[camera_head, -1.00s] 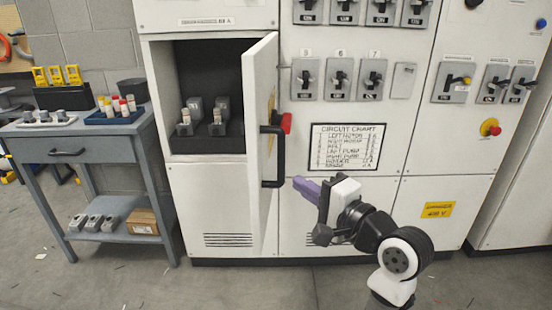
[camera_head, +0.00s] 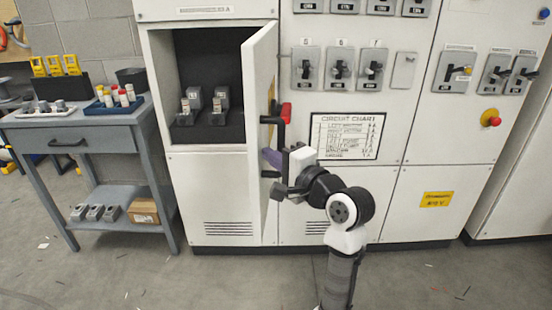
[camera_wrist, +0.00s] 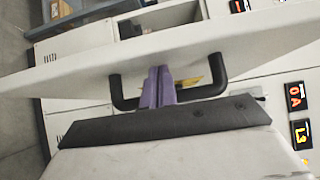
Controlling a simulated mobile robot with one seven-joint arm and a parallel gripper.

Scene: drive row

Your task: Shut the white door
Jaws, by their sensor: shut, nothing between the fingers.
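The white door (camera_head: 262,150) stands ajar on the cabinet, swung out toward me and hinged on the right of its opening. In the wrist view the handle (camera_wrist: 211,88) spans across behind my fingers, and the door (camera_wrist: 180,50) fills the upper middle. My gripper (camera_head: 272,158) is shut and empty, with its purple fingers at the lower part of the handle. In the wrist view the fingertips (camera_wrist: 158,72) lie between the handle's two posts, close to the door; contact cannot be told.
The open compartment (camera_head: 208,85) holds two dark fuse-like blocks. Right of the door are switches, a circuit chart (camera_head: 346,135) and a red knob (camera_head: 490,118). A grey side table (camera_head: 90,140) with small parts stands at left.

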